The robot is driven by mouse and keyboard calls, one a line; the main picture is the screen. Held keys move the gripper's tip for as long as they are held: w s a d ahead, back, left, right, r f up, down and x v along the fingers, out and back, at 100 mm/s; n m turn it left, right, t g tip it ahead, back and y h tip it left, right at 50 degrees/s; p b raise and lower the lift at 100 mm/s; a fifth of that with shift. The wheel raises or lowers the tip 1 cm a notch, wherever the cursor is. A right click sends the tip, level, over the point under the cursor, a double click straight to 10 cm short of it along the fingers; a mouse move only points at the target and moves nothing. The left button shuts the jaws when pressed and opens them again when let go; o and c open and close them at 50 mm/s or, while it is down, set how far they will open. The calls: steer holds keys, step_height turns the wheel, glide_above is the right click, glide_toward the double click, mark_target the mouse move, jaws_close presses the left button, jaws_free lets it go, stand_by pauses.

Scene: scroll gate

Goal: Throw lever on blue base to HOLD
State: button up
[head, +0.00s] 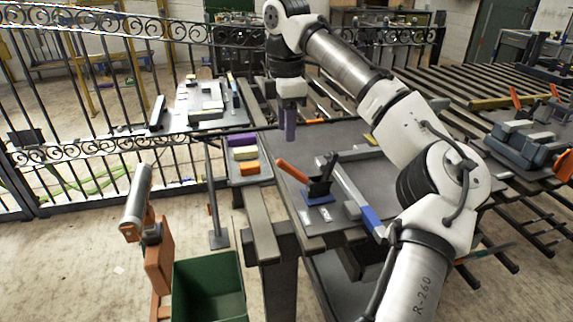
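The lever stands on a small blue base (318,197) near the left front edge of the dark grey workbench. Its orange-red handle (292,171) tilts up and to the left from a dark pivot bracket (322,182). Small pale plates lie on the bench near the base, but I cannot read any HOLD marking. My gripper (289,125) points down over the far left part of the bench, beyond and above the lever, apart from it. A purple, block-like piece shows at its tip; I cannot tell whether it is held or part of the fingers.
A long grey bar with a blue end (372,219) lies right of the lever, near my arm. A tray with yellow and orange blocks (249,167) sits to the left. A green bin (208,288) stands below. A black scroll gate (100,95) runs behind.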

mark_target(286, 163)
step_height(286, 163, down, 11)
steer(key=shift+w+r, duration=0.1)
stand_by(0.3)
jaws_close()
